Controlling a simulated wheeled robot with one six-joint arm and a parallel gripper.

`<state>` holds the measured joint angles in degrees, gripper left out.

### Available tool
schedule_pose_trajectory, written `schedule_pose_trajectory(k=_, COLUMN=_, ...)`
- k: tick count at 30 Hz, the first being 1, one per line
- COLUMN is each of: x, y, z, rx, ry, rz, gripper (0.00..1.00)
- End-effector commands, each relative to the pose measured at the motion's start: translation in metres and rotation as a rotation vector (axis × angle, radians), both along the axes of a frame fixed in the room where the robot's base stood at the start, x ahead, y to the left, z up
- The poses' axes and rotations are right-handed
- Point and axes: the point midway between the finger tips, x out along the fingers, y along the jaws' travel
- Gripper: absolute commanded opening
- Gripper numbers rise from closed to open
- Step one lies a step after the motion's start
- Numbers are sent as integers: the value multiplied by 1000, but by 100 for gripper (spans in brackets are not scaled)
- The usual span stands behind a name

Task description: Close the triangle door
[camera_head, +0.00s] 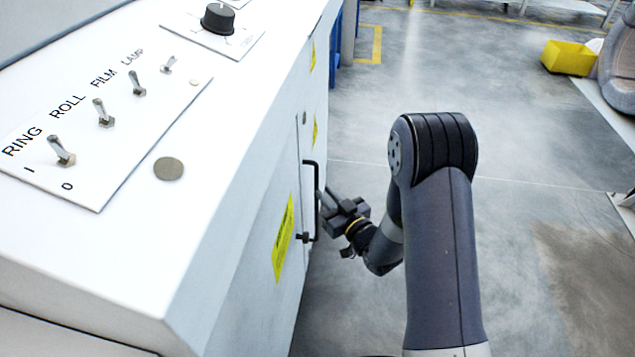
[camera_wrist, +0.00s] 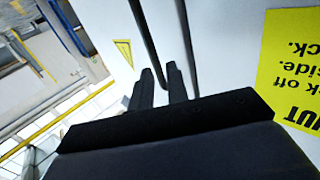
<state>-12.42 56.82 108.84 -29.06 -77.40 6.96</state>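The door (camera_head: 308,150) is a white panel on the side of the white machine, seen at a steep angle in the head view. I cannot tell whether it is flush or slightly ajar. It bears a black bar handle (camera_head: 317,190). My gripper (camera_head: 324,197) is at the handle, its fingers pointing toward the door. In the wrist view my gripper's fingers (camera_wrist: 160,72) are apart, with white surface showing between them. A dark bar (camera_wrist: 147,40) runs down toward the gap between them; contact is unclear. A yellow triangle sticker (camera_wrist: 124,52) is left of the fingers.
The machine's top (camera_head: 110,235) carries a switch panel (camera_head: 110,130) and a black knob (camera_head: 218,18). A yellow warning label (camera_head: 284,238) is on its side, also large in the wrist view (camera_wrist: 290,75). Open grey floor (camera_head: 520,120) lies right, with a yellow bin (camera_head: 568,58) far off.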

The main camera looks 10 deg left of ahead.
Motion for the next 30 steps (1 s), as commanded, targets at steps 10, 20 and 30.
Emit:
schedule_pose_trajectory(k=10, x=-27, y=-27, z=0, rx=1, ry=1, rz=-9, gripper=16)
schedule_pose_trajectory(k=20, x=-27, y=-27, z=0, rx=1, ry=1, rz=-9, gripper=16)
schedule_pose_trajectory(k=30, x=3, y=1, z=-1, rx=0, ry=-4, rz=-3, gripper=16)
